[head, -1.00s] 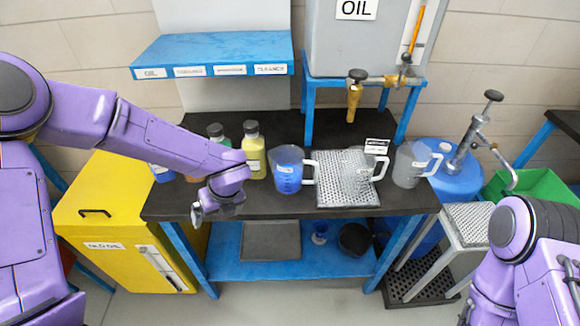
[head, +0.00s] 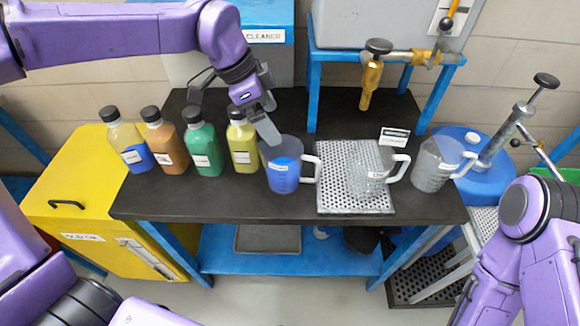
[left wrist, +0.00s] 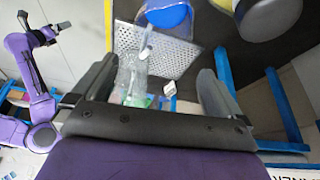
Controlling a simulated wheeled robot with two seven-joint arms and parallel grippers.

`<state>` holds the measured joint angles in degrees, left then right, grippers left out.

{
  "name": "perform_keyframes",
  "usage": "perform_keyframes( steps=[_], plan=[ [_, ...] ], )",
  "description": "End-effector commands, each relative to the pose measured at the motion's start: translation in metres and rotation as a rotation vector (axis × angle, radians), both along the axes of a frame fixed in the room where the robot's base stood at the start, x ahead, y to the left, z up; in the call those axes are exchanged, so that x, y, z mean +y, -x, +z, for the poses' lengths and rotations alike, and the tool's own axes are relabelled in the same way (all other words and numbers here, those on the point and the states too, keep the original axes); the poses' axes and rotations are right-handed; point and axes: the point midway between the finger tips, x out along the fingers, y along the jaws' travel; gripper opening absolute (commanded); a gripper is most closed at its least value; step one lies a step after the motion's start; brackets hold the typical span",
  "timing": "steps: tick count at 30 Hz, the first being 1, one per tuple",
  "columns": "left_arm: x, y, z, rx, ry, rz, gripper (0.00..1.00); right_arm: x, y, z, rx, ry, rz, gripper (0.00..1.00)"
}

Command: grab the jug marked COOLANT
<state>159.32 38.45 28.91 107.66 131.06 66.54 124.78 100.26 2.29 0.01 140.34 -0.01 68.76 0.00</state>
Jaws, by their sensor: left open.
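Three jugs stand on the dark bench. A blue-filled jug (head: 284,165) is left of the perforated tray, a clear jug (head: 369,180) stands on it, and a greyish jug (head: 432,168) is to its right. Their labels are too small to read, so I cannot tell which says COOLANT. My left gripper (head: 233,113) is open and empty above the bench, near the yellow bottle and left of the blue-filled jug. The left wrist view shows its spread fingers, the blue-filled jug (left wrist: 166,14) and the clear jug (left wrist: 133,72). My right arm shows; its gripper state is unclear.
Several capped bottles stand left of the jugs, including a green one (head: 203,150) and a yellow one (head: 243,150). The perforated tray (head: 340,202) has a small sign (head: 394,137) behind it. A brass tap (head: 371,85) hangs above. The bench front is clear.

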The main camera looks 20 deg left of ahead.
Motion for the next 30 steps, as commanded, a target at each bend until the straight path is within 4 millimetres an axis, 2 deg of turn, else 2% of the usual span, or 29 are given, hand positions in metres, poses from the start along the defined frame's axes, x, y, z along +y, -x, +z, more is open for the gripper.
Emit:
perform_keyframes(
  steps=[1, 3, 10, 16, 19, 21, 24, 30],
  plan=[
    [0.001, 0.0, -0.01, 0.0, 0.0, 0.001, 1.0, 0.0, 0.001, -0.01, 0.001, 0.0, 0.0, 1.0],
    [0.001, -0.001, -0.015, 0.002, -0.001, 0.004, 1.0, 0.0, 0.001, -0.012, 0.001, 0.0, 0.0, 1.0],
    [-0.008, -0.006, -0.05, 0.007, -0.004, 0.009, 1.0, 0.0, 0.0, -0.001, 0.0, 0.0, 0.0, 1.0],
    [-0.015, -0.009, -0.072, 0.006, -0.004, 0.008, 1.0, 0.0, 0.0, 0.01, 0.0, 0.0, 0.0, 1.0],
    [-0.02, -0.01, -0.09, 0.008, -0.005, 0.008, 1.0, 0.0, 0.0, 0.02, 0.0, 0.0, 0.0, 1.0],
    [-0.024, -0.013, -0.103, 0.006, -0.005, 0.007, 1.0, 0.0, 0.0, 0.02, 0.0, 0.0, 0.0, 1.0],
    [-0.028, -0.015, -0.111, 0.004, -0.003, 0.009, 1.0, 0.0, 0.0, 0.021, 0.0, 0.0, 0.0, 1.0],
    [-0.028, -0.015, -0.112, 0.002, -0.001, 0.007, 1.0, 0.0, 0.0, 0.019, 0.0, 0.0, 0.0, 1.0]
  ],
)
